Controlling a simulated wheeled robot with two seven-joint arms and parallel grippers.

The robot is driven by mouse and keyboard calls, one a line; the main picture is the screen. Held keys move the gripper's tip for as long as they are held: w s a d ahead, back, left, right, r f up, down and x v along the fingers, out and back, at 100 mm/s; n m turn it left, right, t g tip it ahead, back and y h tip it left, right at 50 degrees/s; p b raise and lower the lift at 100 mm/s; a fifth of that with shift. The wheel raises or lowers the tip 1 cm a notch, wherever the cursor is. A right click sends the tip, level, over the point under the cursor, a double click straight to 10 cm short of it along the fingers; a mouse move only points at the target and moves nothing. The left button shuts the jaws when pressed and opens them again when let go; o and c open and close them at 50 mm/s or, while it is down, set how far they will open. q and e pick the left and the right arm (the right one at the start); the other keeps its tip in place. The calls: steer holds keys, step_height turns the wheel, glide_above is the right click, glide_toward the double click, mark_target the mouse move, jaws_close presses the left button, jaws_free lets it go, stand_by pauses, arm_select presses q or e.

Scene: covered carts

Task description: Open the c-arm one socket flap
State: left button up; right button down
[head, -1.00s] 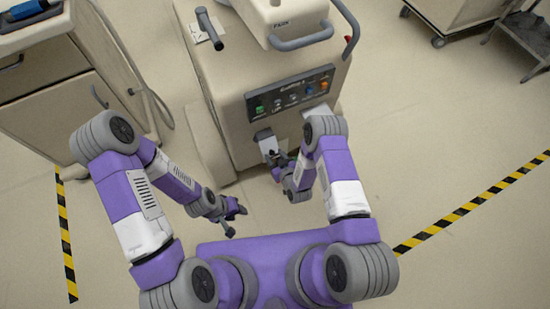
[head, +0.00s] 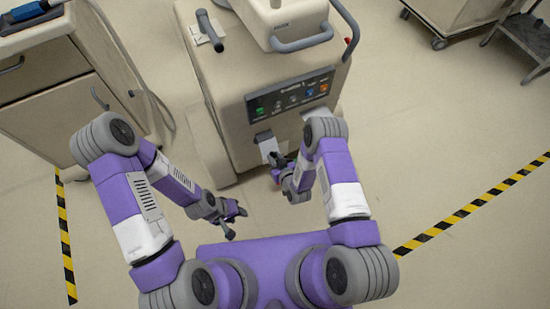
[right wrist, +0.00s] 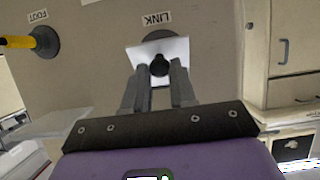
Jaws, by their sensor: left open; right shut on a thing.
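The c-arm unit (head: 225,105) is a beige cabinet. A pale flap (head: 268,147) is low on its front, under the dark panel. In the right wrist view the flap (right wrist: 138,54) is a light plate with a black knob (right wrist: 159,66), beside an upside-down LINK label. It stands tilted out from the face, with part of a dark round opening showing behind it. My right gripper (head: 279,162) is shut on the knob; its fingers (right wrist: 160,82) also show in the wrist view. My left gripper (head: 236,222) is open and empty, low and apart from the unit.
A yellow-and-black plug (right wrist: 42,42) sits by a FOOT label in the right wrist view. The control panel (head: 290,95) is above the flap. A drawer cart (head: 55,85) stands at left. Floor tape (head: 470,207) runs at right; the floor there is clear.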

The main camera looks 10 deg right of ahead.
steer(key=shift+r+g+h+p, duration=0.55)
steer(key=shift+r+g+p, duration=0.75)
steer(key=shift+g+p, duration=0.45)
steer(key=shift+r+g+h+p, duration=0.55)
steer(key=shift+r+g+p, duration=0.7)
steer(key=shift+g+p, duration=0.45)
steer(key=c, duration=0.9)
jaws_free()
steer(key=shift+w, duration=0.1)
steer(key=shift+r, duration=0.1)
steer(key=p, duration=0.3)
glide_toward(272, 152)
steer(key=shift+v, duration=1.9)
